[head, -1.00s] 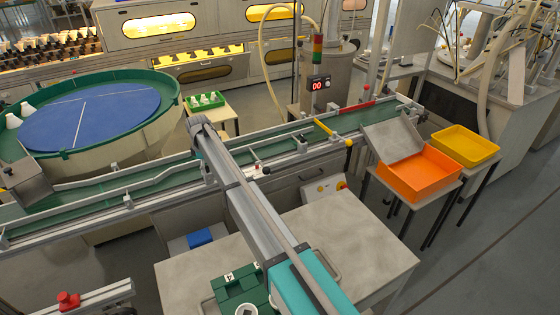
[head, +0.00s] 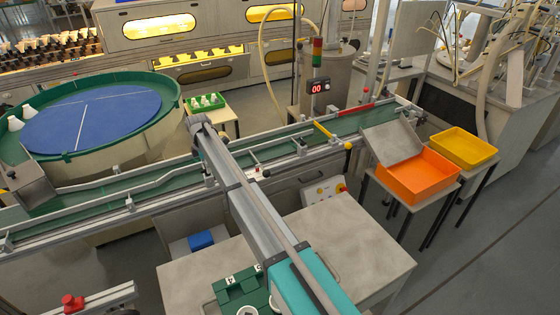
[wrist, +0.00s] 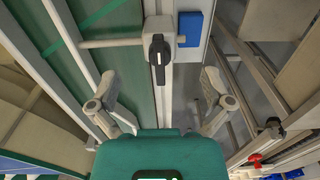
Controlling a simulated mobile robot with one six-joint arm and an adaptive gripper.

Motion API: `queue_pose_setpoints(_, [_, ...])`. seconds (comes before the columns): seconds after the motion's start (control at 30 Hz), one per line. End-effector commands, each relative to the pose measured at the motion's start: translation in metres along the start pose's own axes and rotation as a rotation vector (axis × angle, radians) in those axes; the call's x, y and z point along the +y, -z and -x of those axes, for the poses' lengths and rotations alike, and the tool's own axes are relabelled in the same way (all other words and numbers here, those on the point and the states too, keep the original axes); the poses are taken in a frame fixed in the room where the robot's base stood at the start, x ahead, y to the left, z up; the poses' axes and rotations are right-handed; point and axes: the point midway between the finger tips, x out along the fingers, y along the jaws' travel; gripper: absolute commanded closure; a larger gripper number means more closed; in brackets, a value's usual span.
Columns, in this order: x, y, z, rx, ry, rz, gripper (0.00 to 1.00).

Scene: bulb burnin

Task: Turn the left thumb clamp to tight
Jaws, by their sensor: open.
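In the wrist view a thumb clamp with a black lever knob (wrist: 159,50) sits on a pale block on the conveyor's side rail. Its lever points down the picture, along the rail. My gripper (wrist: 162,106) is open, with one finger to each side of the clamp's line. The fingers are empty, and the knob stands ahead of them, apart from both. In the head view my arm reaches over the conveyor (head: 95,195) and hides the gripper's fingertips. I cannot tell the clamp apart there.
A blue plate (wrist: 190,28) is close right of the clamp. A rod (wrist: 110,42) joins the clamp block from the left. A red knob (head: 72,302) is at the head view's lower left. A grey table (head: 350,250) stands in front; orange (head: 418,175) and yellow bins (head: 463,148) stand right.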

Motion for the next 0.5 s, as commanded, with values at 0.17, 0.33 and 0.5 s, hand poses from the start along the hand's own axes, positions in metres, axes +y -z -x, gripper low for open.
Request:
queue_pose_setpoints(0.17, [0.000, 0.000, 0.019, 0.000, 0.000, -0.001, 0.00])
queue_pose_setpoints(0.33, [0.000, 0.000, 0.033, 0.000, 0.000, -0.002, 0.00])
queue_pose_setpoints(0.5, [0.000, 0.000, 0.047, 0.000, 0.000, -0.002, 0.00])
